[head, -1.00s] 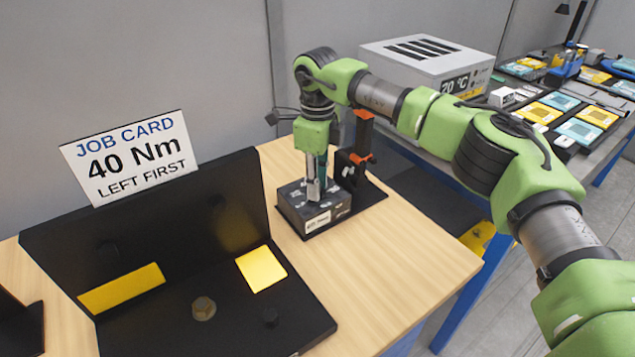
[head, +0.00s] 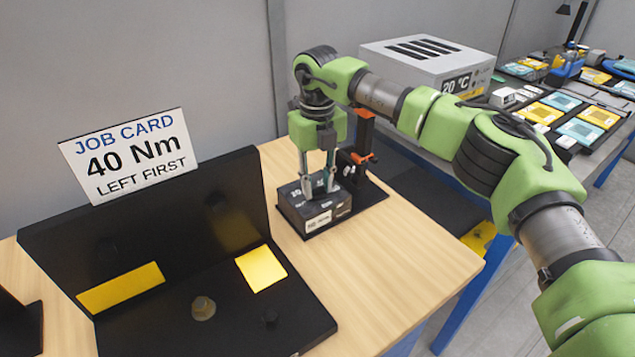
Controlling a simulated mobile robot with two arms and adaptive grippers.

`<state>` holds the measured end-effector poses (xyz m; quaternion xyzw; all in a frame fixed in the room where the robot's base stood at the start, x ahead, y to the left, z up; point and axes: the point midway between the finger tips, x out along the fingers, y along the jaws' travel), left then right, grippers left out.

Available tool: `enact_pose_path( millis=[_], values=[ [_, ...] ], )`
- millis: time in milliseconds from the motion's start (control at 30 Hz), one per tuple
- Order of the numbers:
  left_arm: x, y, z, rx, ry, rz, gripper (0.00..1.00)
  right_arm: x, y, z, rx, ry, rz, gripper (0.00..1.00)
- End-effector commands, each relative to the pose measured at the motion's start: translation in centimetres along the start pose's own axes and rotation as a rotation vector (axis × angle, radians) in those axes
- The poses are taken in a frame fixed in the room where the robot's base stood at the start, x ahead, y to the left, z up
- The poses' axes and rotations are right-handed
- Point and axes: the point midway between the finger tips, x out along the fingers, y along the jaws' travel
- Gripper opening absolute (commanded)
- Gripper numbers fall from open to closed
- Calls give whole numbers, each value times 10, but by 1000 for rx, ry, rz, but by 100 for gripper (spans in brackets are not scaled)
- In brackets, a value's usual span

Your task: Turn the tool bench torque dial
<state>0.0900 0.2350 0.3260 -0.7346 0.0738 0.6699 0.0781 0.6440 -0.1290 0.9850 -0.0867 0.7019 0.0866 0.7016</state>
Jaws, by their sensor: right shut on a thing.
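A small dark box (head: 318,217) with white markings on its top and a white label on its front stands on the wooden bench. It looks like the torque dial's housing. My right gripper (head: 318,190) points straight down over the box top, its two fingers on either side of the dial (head: 318,184). It is shut on the dial, which the fingers largely hide. A job card (head: 128,155) reading "40 Nm, left first" stands behind the black fixture. My left gripper is not in view.
A black fixture (head: 230,315) with yellow pads and a bolt (head: 203,308) fills the left of the bench. A black stand with an orange holder (head: 364,155) is close behind the box. The bench's right front (head: 410,275) is clear.

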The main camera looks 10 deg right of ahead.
Motion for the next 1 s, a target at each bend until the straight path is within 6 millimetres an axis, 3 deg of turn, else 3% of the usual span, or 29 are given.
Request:
enact_pose_path(
  millis=[567,600,633,1000],
  values=[
    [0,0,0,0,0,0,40,0,0,0,32,-1,0,3],
    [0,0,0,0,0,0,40,0,0,0,32,-1,-1,33],
    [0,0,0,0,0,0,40,0,0,0,32,-1,-1,40],
    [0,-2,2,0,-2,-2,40,-2,0,0,32,-1,0,42]
  ],
)
